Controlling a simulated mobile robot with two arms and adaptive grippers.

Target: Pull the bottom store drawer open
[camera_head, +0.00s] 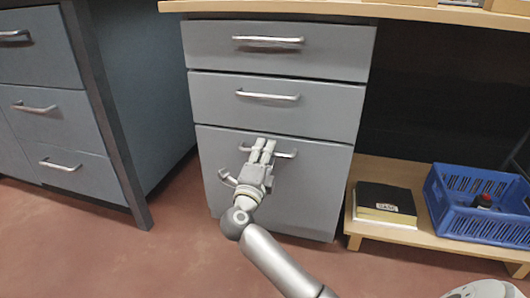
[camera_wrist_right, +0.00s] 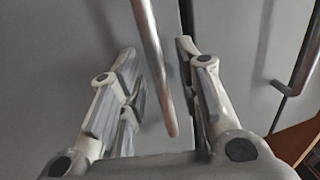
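The bottom drawer (camera_head: 305,200) is the tall lowest front of a grey three-drawer unit, and it looks closed. Its silver bar handle (camera_head: 287,154) runs across near its top edge. My right gripper (camera_head: 263,148) reaches up from below and covers the middle of that handle. In the right wrist view the handle bar (camera_wrist_right: 157,65) passes between the two spread fingers (camera_wrist_right: 165,85), with gaps visible at its sides. The fingers are open and not closed on the bar. My left gripper is not in view.
The middle drawer (camera_head: 320,112) and top drawer (camera_head: 340,48) above are shut. A blue-grey cabinet (camera_head: 60,130) stands at left. At right, a low wooden shelf (camera_head: 375,170) holds a black box (camera_head: 385,198) and a blue crate (camera_head: 470,215). Reddish floor (camera_head: 180,250) in front is clear.

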